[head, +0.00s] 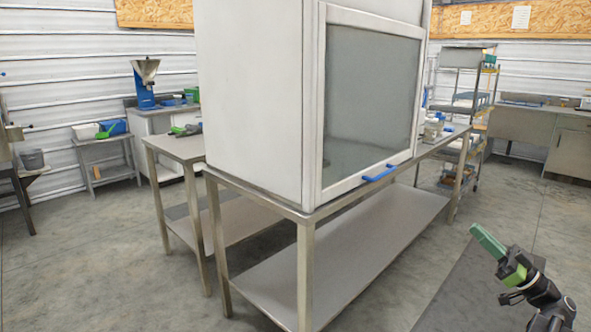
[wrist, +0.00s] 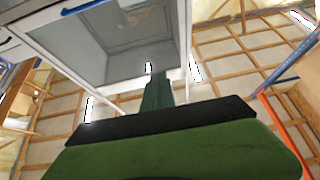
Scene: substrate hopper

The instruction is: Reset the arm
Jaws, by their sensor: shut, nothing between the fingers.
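My gripper (head: 487,240) has green fingers and shows at the lower right of the head view, at the end of my black arm. Its fingers are shut together with nothing between them. They point up and to the left, apart from the furniture. In the wrist view the gripper (wrist: 158,92) shows as a narrow green finger shape in front of the cabinet and the ceiling.
A white cabinet with a glass front (head: 370,95) and blue handle (head: 379,173) stands on a steel table (head: 262,200) left of my gripper. A blue hopper machine (head: 143,85) stands at the back left. A wire shelf (head: 465,110) stands behind. Floor (head: 540,205) is open at right.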

